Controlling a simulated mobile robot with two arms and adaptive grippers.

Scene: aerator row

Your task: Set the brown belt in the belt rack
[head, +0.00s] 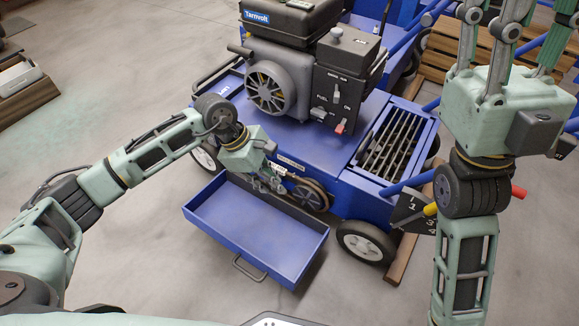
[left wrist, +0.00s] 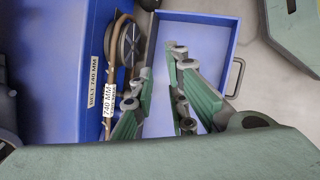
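The brown belt (head: 318,186) is a thin loop on the side of the blue machine, around the pulley wheel. In the left wrist view the brown belt (left wrist: 110,62) runs along the wheel's edge, by a tag reading 740 MM. My left gripper (head: 272,184) is beside the wheel, above the blue tray. In the left wrist view its fingers (left wrist: 156,100) stand apart with nothing seen between them. My right gripper (head: 515,25) is raised at the upper right, away from the belt, with its fingers spread and tips cut off. I cannot identify the belt rack.
The empty blue tray (head: 255,225) sticks out in front of the machine (head: 300,145). An engine (head: 300,70) sits on top. A numbered black plate (head: 411,212) with coloured handles is at the right, near a wheel (head: 365,242).

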